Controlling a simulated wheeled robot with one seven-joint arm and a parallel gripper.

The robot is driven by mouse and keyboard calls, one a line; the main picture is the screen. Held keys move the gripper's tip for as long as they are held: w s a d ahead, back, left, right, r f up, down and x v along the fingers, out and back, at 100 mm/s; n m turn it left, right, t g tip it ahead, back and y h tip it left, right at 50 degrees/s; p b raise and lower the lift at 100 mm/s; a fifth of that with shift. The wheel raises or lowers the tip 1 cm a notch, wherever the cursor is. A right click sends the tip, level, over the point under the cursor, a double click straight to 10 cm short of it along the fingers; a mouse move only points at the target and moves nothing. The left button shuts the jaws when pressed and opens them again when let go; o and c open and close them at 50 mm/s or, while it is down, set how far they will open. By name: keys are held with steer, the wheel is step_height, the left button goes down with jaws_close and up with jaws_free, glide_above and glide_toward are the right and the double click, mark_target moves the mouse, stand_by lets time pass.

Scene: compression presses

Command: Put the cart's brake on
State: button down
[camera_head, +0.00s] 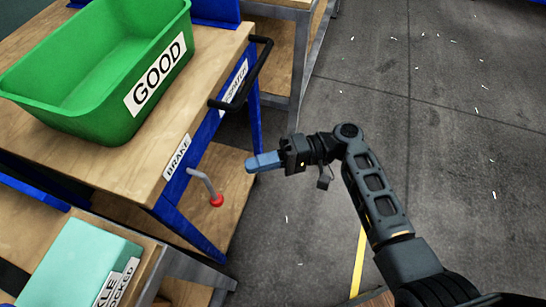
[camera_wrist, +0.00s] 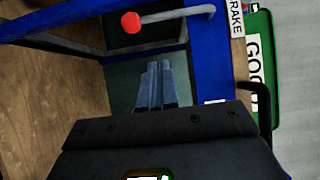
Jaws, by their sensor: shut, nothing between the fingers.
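The cart (camera_head: 140,185) has a wooden top and a blue frame, with a BRAKE label (camera_head: 177,157) on its edge. The brake lever (camera_head: 205,182) is a bent grey rod below the label, ending in a red knob (camera_head: 217,200) at its lower end. In the wrist view the lever (camera_wrist: 180,14) runs across the top, with its red knob (camera_wrist: 131,22) at the left end. My gripper (camera_head: 250,163) is shut and empty, to the right of the lever and apart from it. Its fingers (camera_wrist: 159,68) show below the lever in the wrist view.
A green GOOD bin (camera_head: 105,75) stands on the cart top. A black push handle (camera_head: 255,80) juts from the cart's right edge. A turquoise box (camera_head: 85,265) sits on a bench at lower left. Another bench (camera_head: 290,40) stands behind.

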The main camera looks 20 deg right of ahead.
steer(key=s+a, duration=0.2)
steer(key=a, duration=0.5)
steer(key=shift+s, duration=0.15)
steer(key=shift+s+a+m, duration=0.1)
steer(key=shift+s+m, duration=0.1)
steer(key=shift+m, duration=0.1)
steer(key=shift+s+f+y, duration=0.15)
steer(key=shift+y, duration=0.15)
steer(key=s+a+r+m+t+y+p, duration=0.1)
steer(key=s+a+m+t, duration=0.4)
steer(key=m, duration=0.7)
steer(key=shift+s+a+r+t+y, duration=0.25)
steer(key=shift+s+r+y, duration=0.4)
steer(key=shift+y, duration=0.75)
steer(key=shift+s+f, duration=0.1)
steer(key=shift+s, duration=0.1)
